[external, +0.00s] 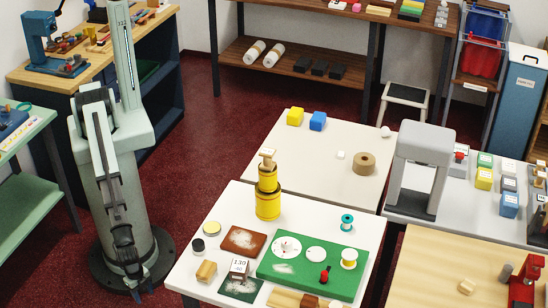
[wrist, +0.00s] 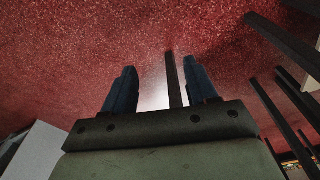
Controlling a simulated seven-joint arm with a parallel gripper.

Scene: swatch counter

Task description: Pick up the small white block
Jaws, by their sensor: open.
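A small white block (external: 340,155) sits on the far white table, left of a brown ring-shaped roll (external: 364,163). My gripper (external: 133,287) hangs low beside my base at the left, well away from the block and below table height. In the wrist view, its two dark blue fingers (wrist: 160,68) stand apart with nothing between them but red floor, a dark table leg and a pale patch behind. The block is not in the wrist view.
The far table also holds a yellow block (external: 295,116), a blue block (external: 318,121) and a white ball-like item (external: 385,131). A stacked yellow tower (external: 268,199) and a green board (external: 300,282) stand on the near table. A grey arch (external: 421,165) rises at the right.

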